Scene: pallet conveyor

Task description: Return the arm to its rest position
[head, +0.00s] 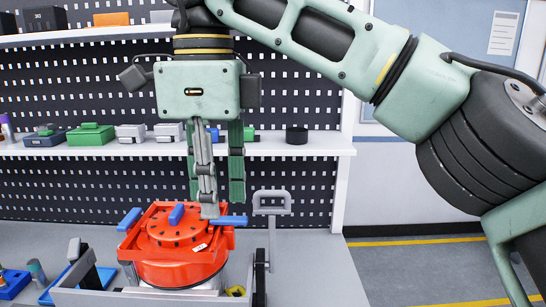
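My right arm comes in from the right and reaches across the top of the view, with pale green and dark links. My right gripper (222,206) hangs from it, pointing down over the red round fixture (172,258). Its fingers are apart, with a gap between them, and I see nothing held there. The fingertips overlap the fixture's back right part in the view, near a blue handle (229,221). I cannot tell whether they touch it. My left gripper is not in view.
Behind is a dark perforated panel (300,185) with a white shelf (310,148) holding several small boxes and a black ring (297,135). A grey bracket (271,203) stands right of the fixture. The grey tabletop (320,265) is clear at the right.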

